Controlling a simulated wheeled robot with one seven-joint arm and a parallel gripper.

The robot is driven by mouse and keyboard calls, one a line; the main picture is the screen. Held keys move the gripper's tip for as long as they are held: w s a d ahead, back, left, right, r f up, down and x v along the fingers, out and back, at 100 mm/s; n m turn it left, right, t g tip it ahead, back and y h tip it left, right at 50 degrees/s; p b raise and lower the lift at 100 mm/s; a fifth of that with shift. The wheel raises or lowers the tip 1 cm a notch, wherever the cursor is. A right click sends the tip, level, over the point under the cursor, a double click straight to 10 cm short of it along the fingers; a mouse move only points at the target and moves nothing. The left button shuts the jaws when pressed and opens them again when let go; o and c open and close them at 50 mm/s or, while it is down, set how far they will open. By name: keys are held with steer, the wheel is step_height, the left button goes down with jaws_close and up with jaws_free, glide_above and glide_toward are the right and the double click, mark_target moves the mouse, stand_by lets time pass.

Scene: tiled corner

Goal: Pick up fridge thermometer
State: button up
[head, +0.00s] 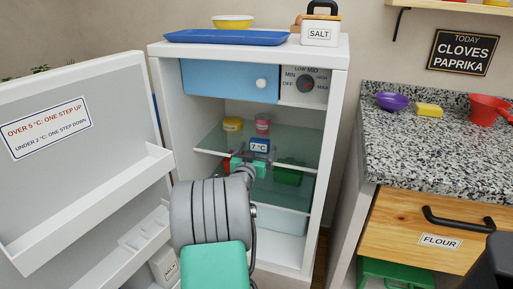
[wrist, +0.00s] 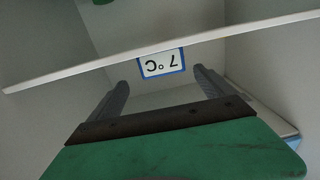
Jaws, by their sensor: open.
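The fridge thermometer (head: 259,145) is a small blue block with a white face reading 7 °C. It stands on the glass shelf inside the open fridge. In the wrist view the thermometer (wrist: 162,65) appears upside down, just beyond and between my fingertips. My gripper (head: 252,160) reaches into the fridge in front of it, partly hidden behind my own arm in the head view. In the wrist view my gripper (wrist: 161,78) has its two fingers wide apart with nothing between them. Whether a finger touches the thermometer I cannot tell.
A green container (head: 289,172) sits below. The open door (head: 75,200) is on the left, the granite counter (head: 430,150) on the right.

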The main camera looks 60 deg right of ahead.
mark_target(259, 144)
steer(key=x, duration=0.4)
steer(key=shift+w+d+f+b, duration=0.25)
steer(key=shift+w+b, duration=0.1)
steer(key=c, duration=1.4)
steer(key=shift+r, duration=0.1)
steer(key=shift+c, duration=0.2)
